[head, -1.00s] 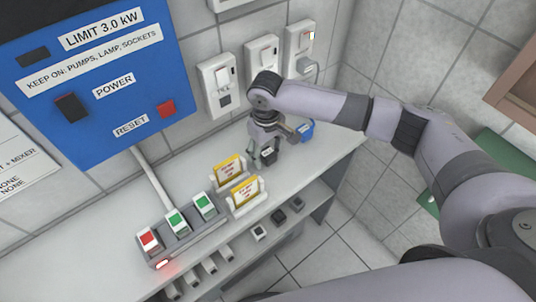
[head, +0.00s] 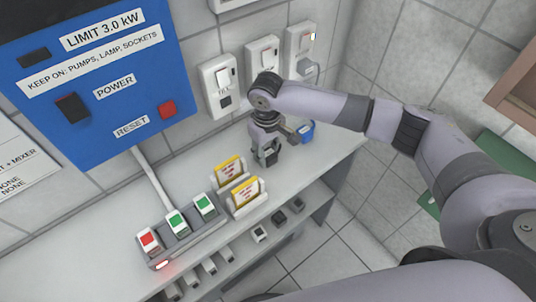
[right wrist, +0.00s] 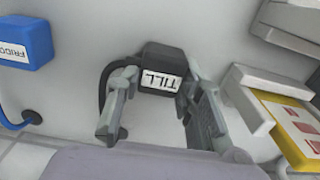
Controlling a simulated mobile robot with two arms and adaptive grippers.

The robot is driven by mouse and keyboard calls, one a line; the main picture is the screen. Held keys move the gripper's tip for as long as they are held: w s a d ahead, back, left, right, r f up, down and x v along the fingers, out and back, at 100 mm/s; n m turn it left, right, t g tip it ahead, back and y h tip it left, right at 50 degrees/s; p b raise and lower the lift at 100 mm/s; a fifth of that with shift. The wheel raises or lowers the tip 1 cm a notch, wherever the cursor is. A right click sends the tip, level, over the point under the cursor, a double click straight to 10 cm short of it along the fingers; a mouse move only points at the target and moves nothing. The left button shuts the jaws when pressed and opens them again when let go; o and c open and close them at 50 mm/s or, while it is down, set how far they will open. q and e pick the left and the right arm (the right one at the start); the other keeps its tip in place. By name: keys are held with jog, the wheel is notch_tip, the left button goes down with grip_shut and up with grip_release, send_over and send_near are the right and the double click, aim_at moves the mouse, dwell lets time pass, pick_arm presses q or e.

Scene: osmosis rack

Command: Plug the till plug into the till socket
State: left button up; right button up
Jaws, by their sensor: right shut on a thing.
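The till plug (right wrist: 162,66) is a black block with a white TILL label and a black cable, seen in the right wrist view. My right gripper (right wrist: 155,98) is shut on it, with one finger at each side. In the head view the right gripper (head: 267,157) points down at the shelf top, and its fingers mostly hide the plug. My left gripper is not in view.
A blue plug (head: 305,131) marked FRIDGE lies right of the gripper. Two yellow cards (head: 245,195) in white holders stand close on the left. A switch strip (head: 180,232) is further left.

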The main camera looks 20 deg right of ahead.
aim_at(266, 151)
jog(key=shift+r, duration=0.1)
notch_tip(266, 151, up, 20)
jog(key=b, duration=0.1)
jog(key=shift+b, duration=0.35)
